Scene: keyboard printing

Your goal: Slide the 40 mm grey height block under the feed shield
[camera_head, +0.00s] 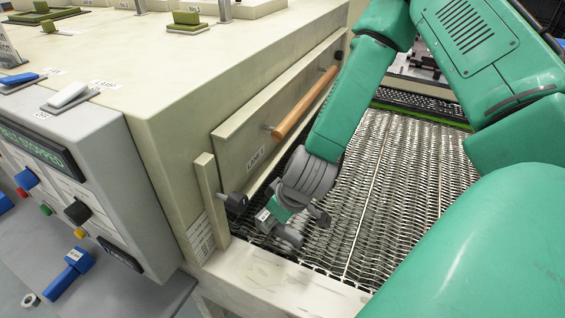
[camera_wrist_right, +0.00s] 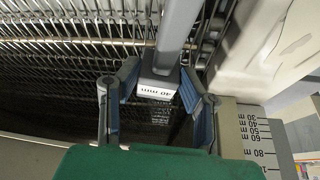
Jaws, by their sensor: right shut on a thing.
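The grey height block (camera_wrist_right: 158,80) shows in the right wrist view with an upside-down "40 mm" label and a long grey bar extending from it. My right gripper (camera_wrist_right: 158,100) has its blue-padded fingers on either side of it and is shut on it. In the head view the gripper (camera_head: 290,212) hangs low over the conveyor's near left side, partly covering the block (camera_head: 288,236). What looks like the feed shield (camera_head: 235,140) is the beige panel with a wooden handle. I cannot tell whether the block reaches under it. My left gripper is not in view.
The metal mesh conveyor (camera_head: 395,190) runs below. A dark knob (camera_head: 236,204) on a beige post is close to the gripper. A millimetre scale (camera_wrist_right: 254,135) is at the lower right in the wrist view. A control panel (camera_head: 70,190) stands at the left.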

